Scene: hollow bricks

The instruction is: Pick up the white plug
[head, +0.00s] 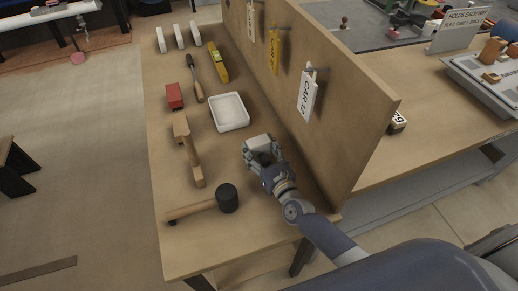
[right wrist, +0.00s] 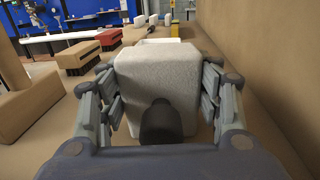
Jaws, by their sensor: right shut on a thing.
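The white plug (head: 257,144) is a pale block in my right gripper (head: 261,153), over the near right part of the workbench, beside the upright board. In the right wrist view, the plug (right wrist: 157,82) fills the middle between the two fingers of my right gripper (right wrist: 158,100), which press on its left and right sides. A dark rounded stub (right wrist: 160,122) shows in front of its near face. I cannot tell whether the plug's underside touches the bench. My left gripper is not in view.
The workbench (head: 240,232) bears a white tray (head: 229,111), a black-headed mallet (head: 227,198), a wooden tool (head: 190,150), a red block (head: 174,96), a yellow level (head: 218,62) and several white blocks at the far end. The tall board (head: 345,130) with hanging tags stands close on the right.

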